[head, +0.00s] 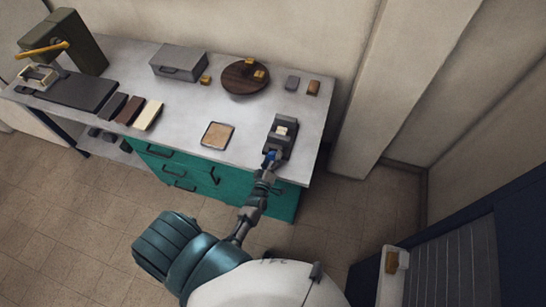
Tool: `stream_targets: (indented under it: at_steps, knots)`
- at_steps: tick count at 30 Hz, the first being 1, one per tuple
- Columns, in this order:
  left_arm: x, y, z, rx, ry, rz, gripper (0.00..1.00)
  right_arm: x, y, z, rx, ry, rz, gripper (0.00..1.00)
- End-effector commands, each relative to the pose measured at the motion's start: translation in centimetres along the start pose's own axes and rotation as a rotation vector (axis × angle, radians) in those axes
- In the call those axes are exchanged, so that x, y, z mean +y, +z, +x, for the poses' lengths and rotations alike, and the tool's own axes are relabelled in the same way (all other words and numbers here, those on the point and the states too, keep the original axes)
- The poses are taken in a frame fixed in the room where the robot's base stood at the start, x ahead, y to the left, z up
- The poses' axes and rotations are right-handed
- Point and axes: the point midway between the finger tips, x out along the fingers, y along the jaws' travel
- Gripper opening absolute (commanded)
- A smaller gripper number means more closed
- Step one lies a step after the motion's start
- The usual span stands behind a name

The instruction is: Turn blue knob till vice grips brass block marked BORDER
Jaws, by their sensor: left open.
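The dark vice (270,139) stands near the right end of the grey workbench. A small pale block (282,131) sits between its jaws; I cannot read any marking or tell whether the jaws touch it. The blue knob (271,154) is on the vice's near side, partly covered by my gripper. My left gripper (269,160) is open, with its fingertips at the knob; whether they touch it is too small to tell. My right gripper is not in view.
A round wooden board (240,78) bears small brass-coloured blocks (259,74). Another such block (205,80) is beside a grey box (178,62). A tan square pad (217,136) lies left of the vice. Teal drawers (205,178) are under the bench (185,112).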

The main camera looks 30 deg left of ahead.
Motion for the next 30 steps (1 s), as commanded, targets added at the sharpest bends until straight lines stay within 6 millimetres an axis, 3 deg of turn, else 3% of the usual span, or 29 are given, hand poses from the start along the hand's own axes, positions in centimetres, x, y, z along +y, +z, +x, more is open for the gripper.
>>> stream_targets:
  at_steps: [9,15,17,30]
  knots:
    - [0.00,-0.02,0.31,0.000,0.000,0.000,0.74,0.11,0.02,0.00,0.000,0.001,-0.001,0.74]
    - [-0.01,-0.01,0.29,0.000,0.000,0.000,0.24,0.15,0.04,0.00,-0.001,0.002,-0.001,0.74]
    - [-0.01,-0.01,0.28,0.000,0.000,0.000,0.14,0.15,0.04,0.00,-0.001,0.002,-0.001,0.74]
    - [0.00,-0.04,0.25,-0.001,-0.002,0.089,0.14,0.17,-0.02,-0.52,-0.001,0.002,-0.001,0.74]
